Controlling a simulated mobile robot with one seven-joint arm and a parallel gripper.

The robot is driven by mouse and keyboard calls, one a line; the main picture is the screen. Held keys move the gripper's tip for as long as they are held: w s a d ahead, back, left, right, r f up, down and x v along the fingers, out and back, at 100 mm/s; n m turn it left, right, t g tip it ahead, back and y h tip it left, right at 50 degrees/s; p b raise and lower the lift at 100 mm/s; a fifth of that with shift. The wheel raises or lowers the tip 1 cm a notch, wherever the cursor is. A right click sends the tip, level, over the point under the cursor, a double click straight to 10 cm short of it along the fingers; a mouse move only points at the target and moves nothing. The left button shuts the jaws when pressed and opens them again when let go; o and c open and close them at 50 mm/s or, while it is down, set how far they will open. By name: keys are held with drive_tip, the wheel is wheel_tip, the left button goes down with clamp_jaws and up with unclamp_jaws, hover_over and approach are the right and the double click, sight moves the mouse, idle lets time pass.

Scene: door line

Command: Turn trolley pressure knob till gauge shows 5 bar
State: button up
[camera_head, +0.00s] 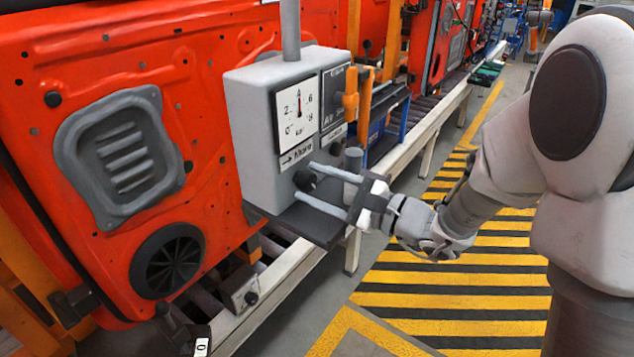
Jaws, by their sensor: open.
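The grey trolley box (250,130) carries a white square gauge (298,118) marked 0, 2, 4 and 6. The dark pressure knob (305,179) sits low on the box's front face, below an arrow label (296,155). My gripper (310,182) is open, with its two pale fingers reaching toward the box on either side of the knob, one above and one below. I cannot tell whether the fingers touch the knob.
An orange handle (350,95) and a dark panel (334,95) are right of the gauge. A dark shelf (305,224) juts out under the knob. Red door panels (60,80) stand behind and left. The yellow-striped floor (460,280) is clear.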

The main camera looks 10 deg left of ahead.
clamp_jaws()
drive_tip(key=shift+m, duration=0.3)
drive_tip(key=m, duration=0.3)
drive_tip(key=shift+m+p, duration=0.45)
drive_tip(key=shift+m, duration=1.35)
unclamp_jaws()
